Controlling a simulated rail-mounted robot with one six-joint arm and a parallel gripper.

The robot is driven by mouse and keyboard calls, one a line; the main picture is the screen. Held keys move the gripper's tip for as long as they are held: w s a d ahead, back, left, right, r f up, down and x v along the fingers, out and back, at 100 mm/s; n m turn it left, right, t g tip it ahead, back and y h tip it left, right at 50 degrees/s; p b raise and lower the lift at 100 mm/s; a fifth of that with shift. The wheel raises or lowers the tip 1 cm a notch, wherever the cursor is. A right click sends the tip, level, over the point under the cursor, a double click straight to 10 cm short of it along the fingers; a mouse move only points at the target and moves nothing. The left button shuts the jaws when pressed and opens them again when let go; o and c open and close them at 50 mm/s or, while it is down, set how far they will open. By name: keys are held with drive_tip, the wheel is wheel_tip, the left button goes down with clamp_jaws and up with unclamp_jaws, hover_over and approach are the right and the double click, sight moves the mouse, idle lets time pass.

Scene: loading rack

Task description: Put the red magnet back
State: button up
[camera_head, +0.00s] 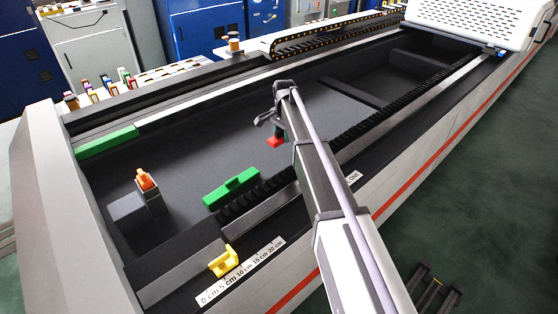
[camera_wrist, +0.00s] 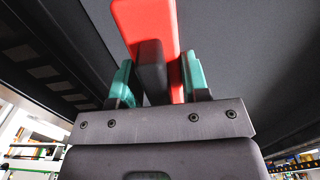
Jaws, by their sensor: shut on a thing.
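The red magnet (camera_wrist: 146,22) is between the two teal fingers of my gripper (camera_wrist: 155,82) in the wrist view. A dark block (camera_wrist: 151,70) sits in front of its middle, between the fingers. In the head view, a small part of the red magnet (camera_head: 275,142) shows at the tip of my gripper (camera_head: 279,128), over the dark bed of the rack. My gripper is shut on the magnet. The arm link hides part of the area behind it.
A green magnet bar (camera_head: 231,187) lies near the front rail. An orange piece (camera_head: 146,179) stands on a dark block at left. A yellow piece (camera_head: 223,261) sits by the centimetre scale (camera_head: 245,270). A long green bar (camera_head: 106,142) lies at the back rail. The mid bed is clear.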

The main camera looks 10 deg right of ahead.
sight(283, 157)
wheel_tip(283, 157, down, 9)
drive_tip(key=b, duration=0.6)
drive_tip(key=shift+a+r+b, duration=0.15)
drive_tip(key=shift+r+b, duration=0.05)
drive_tip(key=shift+b, duration=0.2)
drive_tip(key=shift+s+r, duration=0.1)
drive_tip(key=shift+r, duration=0.15)
drive_tip(key=shift+c, duration=0.4)
drive_tip(key=shift+f, duration=0.2)
drive_tip(key=o, duration=1.1)
drive_tip(key=shift+c, duration=0.2)
drive_tip(key=shift+r, duration=0.15)
wheel_tip(283, 157, up, 12)
drive_tip(key=p, duration=1.2)
drive_tip(key=shift+r+p, duration=0.2)
drive_tip(key=shift+p, duration=0.2)
drive_tip(key=s+n, duration=1.1)
drive_tip(key=s, duration=2.7)
drive_tip(key=shift+f+n, duration=0.15)
drive_tip(key=shift+n, duration=0.15)
